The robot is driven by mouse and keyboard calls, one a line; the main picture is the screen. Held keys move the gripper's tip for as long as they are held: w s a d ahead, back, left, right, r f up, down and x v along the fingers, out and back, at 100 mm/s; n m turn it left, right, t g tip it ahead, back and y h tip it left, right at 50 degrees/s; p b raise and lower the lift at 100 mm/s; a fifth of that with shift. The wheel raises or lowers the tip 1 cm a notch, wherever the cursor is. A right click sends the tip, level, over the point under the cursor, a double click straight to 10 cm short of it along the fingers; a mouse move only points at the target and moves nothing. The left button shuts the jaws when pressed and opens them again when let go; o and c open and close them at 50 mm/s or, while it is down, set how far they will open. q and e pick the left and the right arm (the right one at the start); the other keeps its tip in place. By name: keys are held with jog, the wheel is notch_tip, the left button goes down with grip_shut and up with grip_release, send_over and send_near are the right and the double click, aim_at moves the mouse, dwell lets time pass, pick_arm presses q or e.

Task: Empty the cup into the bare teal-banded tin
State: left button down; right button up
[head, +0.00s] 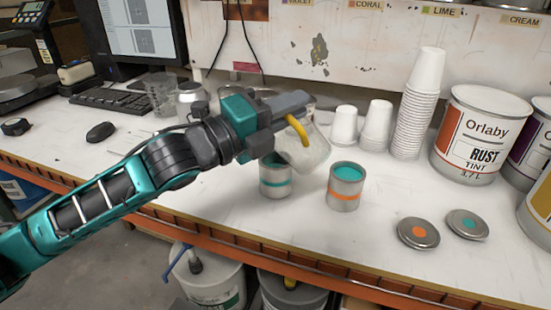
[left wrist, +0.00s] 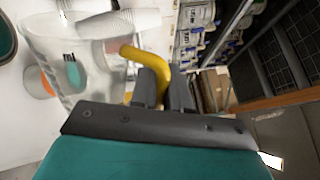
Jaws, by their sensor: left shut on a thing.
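My left gripper (head: 288,108) is shut on the yellow handle of a clear cup (head: 305,150). The cup is tilted above the teal-banded tin (head: 276,188), its lower end close to the tin's open top. Teal shows inside that tin; the cup hides part of its opening. The orange-banded tin (head: 344,194) stands open to the right, with teal inside. In the left wrist view the clear cup (left wrist: 60,35) hangs beside the gripper fingers (left wrist: 165,88). How much is in the cup is hard to tell. My right gripper is not in view.
Two lids, orange-dotted (head: 418,232) and teal-dotted (head: 467,223), lie at the front right. Stacked white cups (head: 417,100) and a large Rust tint can (head: 481,135) stand behind. A glass jar (head: 161,95), mouse (head: 100,132) and keyboard (head: 108,98) are at the left.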

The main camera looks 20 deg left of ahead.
pick_arm(q)
jog(key=shift+w+a+r+n, duration=0.45)
jog(key=shift+a+n, duration=0.1)
jog(key=shift+n, duration=0.35)
jog(key=shift+w+a+r+n+y+p, duration=0.15)
jog(key=shift+w+a+r+n+p, duration=0.15)
jog(key=shift+n+p, duration=0.2)
jog(key=shift+w+a+r+n+y+p, duration=0.1)
jog(key=shift+w+a+n+y+p, duration=0.05)
jog(key=shift+a+n+p, duration=0.3)
jog(key=shift+t, duration=0.3)
